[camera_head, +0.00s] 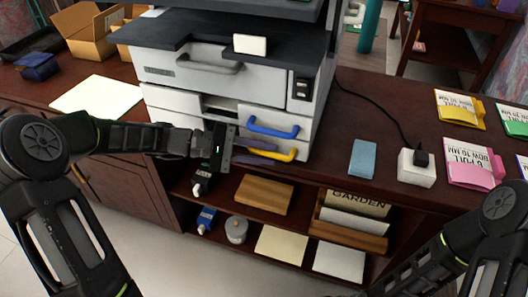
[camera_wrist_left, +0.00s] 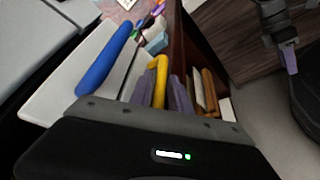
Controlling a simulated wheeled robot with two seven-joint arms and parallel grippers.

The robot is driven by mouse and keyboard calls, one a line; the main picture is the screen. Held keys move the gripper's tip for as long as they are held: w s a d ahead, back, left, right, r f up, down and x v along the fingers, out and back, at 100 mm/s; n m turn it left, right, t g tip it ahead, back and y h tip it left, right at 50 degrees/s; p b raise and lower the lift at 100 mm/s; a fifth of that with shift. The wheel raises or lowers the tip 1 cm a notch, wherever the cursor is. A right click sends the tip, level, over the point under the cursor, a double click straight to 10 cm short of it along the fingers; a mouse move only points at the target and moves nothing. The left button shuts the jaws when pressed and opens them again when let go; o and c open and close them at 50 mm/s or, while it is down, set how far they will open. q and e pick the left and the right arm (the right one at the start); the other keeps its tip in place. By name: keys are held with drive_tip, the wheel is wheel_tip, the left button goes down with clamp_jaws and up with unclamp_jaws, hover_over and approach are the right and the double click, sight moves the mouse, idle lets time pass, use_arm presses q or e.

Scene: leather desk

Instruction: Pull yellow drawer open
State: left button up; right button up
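The yellow drawer's handle (camera_head: 287,155) is on the lower right front of the light grey printer-like cabinet (camera_head: 318,110). The drawer looks closed, its front flush with the cabinet. A blue handle (camera_head: 274,131) is just above it. My left gripper (camera_head: 262,154) comes in from the left, its two purple-grey fingers on either side of the yellow handle's left part. In the left wrist view the yellow handle (camera_wrist_left: 159,76) fills the narrow gap between the fingers, and the blue handle (camera_wrist_left: 105,62) is to the left. My right gripper (camera_wrist_left: 288,57) shows partly in the left wrist view, its opening unclear.
A shelf below holds a wooden block (camera_head: 263,194), bottles and paper. A blue pad (camera_head: 363,158), a white socket box (camera_head: 416,168) and coloured cards (camera_head: 471,163) lie on the desk to the right. Floor in front of the shelf is clear.

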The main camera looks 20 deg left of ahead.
use_arm(q)
clamp_jaws()
idle(1.4)
